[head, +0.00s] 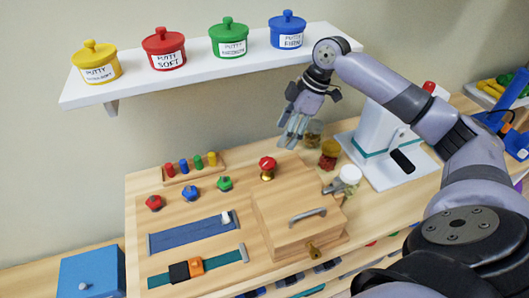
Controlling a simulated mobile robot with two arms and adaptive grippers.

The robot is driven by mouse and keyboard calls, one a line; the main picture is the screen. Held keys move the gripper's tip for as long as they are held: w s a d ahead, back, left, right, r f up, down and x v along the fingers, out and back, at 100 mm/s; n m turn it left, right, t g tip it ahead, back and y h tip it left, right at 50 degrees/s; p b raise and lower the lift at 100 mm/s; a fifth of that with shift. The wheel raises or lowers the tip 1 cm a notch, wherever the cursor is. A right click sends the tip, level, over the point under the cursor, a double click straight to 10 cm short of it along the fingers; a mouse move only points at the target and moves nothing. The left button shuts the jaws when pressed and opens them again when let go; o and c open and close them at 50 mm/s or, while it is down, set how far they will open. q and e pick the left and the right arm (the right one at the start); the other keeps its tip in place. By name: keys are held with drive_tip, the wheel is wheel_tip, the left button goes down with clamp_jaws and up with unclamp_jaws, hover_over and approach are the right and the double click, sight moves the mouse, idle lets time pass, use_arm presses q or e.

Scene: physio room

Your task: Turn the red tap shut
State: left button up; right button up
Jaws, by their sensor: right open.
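The red tap (267,164) has a round red handle on a brass-coloured body. It stands upright on the wooden activity board (180,217), near its back edge. How far its handle is turned cannot be told. My right gripper (289,138) points downward, open and empty, with its fingers close together in this view. In the picture it is above and slightly right of the tap, apart from it. My left gripper is not in view.
A wooden box with a grey handle (307,216) is in front of the tap. Red, blue and green knobs (224,183) are to its left. Jars (329,154) and a white device (378,140) are to its right. A white shelf (130,94) with putty tubs hangs above.

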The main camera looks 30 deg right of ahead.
sight(267, 161)
drive_tip(key=p+x, duration=0.1)
drive_tip(key=x, duration=1)
drive_tip(key=shift+s+a, duration=0.1)
drive_tip(key=shift+s, duration=0.05)
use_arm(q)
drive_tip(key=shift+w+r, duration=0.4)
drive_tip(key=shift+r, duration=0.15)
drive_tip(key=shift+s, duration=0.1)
use_arm(e)
drive_tip(key=shift+c, duration=0.6)
drive_tip(key=c, duration=1)
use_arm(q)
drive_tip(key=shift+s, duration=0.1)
use_arm(e)
drive_tip(key=shift+c, duration=0.2)
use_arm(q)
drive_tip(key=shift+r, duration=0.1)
